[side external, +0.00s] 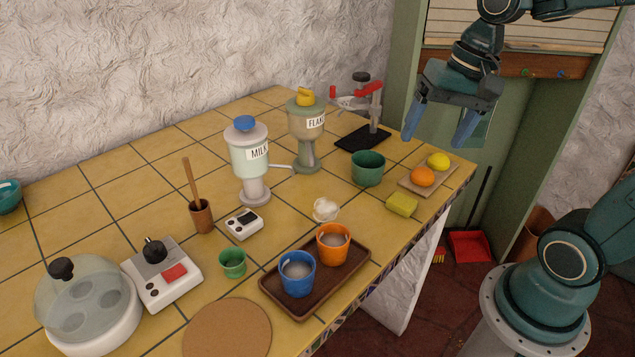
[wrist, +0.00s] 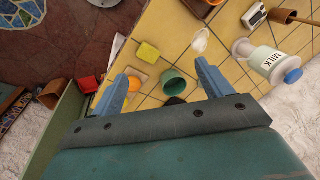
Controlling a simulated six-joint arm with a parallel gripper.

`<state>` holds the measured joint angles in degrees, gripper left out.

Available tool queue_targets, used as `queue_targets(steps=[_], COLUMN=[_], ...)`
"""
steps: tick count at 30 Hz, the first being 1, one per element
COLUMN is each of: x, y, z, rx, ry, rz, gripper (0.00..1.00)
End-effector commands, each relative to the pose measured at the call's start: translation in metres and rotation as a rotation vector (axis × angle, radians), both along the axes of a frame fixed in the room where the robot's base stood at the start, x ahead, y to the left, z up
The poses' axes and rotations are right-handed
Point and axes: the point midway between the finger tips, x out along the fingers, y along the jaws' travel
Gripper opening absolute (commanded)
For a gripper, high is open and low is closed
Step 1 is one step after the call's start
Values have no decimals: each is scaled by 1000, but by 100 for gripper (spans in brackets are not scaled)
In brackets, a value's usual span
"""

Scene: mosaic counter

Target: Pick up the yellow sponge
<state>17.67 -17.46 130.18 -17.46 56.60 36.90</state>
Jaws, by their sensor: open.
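The yellow sponge (side external: 402,204) lies on the yellow tiled counter near its right front edge, in front of the small board with fruit. It also shows in the wrist view (wrist: 149,51), above and between the blue fingers, with nothing covering it. My gripper (side external: 437,140) is open and empty, high above the right end of the counter and well apart from the sponge. In the wrist view its two blue fingers (wrist: 162,78) are spread wide.
A green bowl (side external: 368,169) stands behind and left of the sponge. An orange (side external: 422,176) and a lemon (side external: 438,161) rest on a board (side external: 412,188). A white lumpy item (side external: 325,209) and a wooden tray (side external: 287,305) with orange and blue cups are to the left.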

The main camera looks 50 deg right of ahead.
Motion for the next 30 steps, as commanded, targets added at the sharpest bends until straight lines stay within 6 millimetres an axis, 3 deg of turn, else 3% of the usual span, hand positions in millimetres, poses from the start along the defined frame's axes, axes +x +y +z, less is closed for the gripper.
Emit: queue_targets(steps=[9, 18, 24, 30], x=[33, 50, 53, 54], y=[-38, -79, -94, -97], z=[-24, -51, -63, -65], rx=[160, 290, 335, 344], ry=[180, 345, 407, 421], rz=[-344, -646, -756, -780], gripper=[78, 78, 78, 78])
